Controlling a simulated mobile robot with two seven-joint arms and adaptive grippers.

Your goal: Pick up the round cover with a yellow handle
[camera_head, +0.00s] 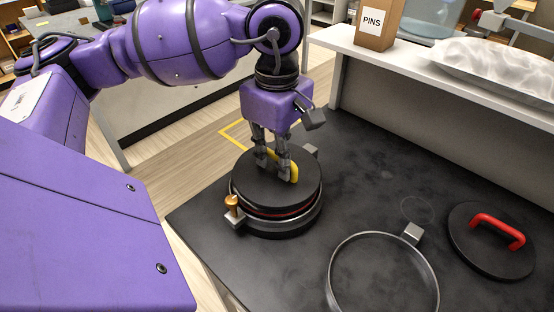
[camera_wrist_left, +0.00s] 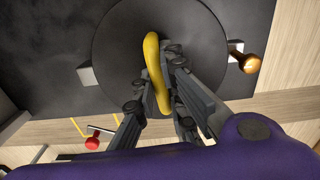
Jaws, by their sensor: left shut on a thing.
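The round black cover (camera_head: 258,187) with a yellow handle (camera_head: 294,173) sits level on a round black port with a red ring (camera_head: 287,213) just under the cover. My left gripper (camera_head: 272,172) comes down from above and is shut on the yellow handle. In the left wrist view the yellow handle (camera_wrist_left: 155,72) runs between the fingers of the gripper (camera_wrist_left: 160,90), above the dark cover (camera_wrist_left: 118,45). Whether the cover is lifted at all off the port I cannot tell. My right gripper is not in view.
An orange-knobbed clamp (camera_head: 232,205) stands at the port's front left. A bare metal ring (camera_head: 333,262) and a black cover with a red handle (camera_head: 475,248) lie to the right. A shelf with a PINS box (camera_head: 377,35) runs behind. The bench between is clear.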

